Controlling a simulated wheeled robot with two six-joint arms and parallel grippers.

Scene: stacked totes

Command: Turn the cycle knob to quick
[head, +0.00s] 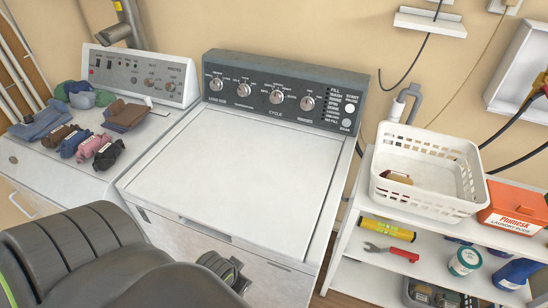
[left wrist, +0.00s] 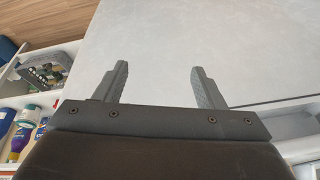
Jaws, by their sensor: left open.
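The cycle knob (head: 276,97) is a silver dial on the dark control panel (head: 330,88) at the back of the white washer, above the label CYCLE. Its printed settings are too small to read, so I cannot tell where it points. My left gripper shows in the left wrist view (left wrist: 162,82), with its two grey fingers wide apart and nothing between them, over a pale flat surface that looks like the washer's top. In the head view my left arm fills the bottom left, and its fingers cannot be made out. The gripper is well short of the knob. My right gripper is not in view.
Other similar knobs flank it: load size (head: 216,84), temperature (head: 243,90) and rinses (head: 307,103). The washer lid (head: 240,165) is clear. Folded clothes (head: 85,145) lie on the left machine. A shelf at right holds a white basket (head: 428,199) and an orange box (head: 515,207).

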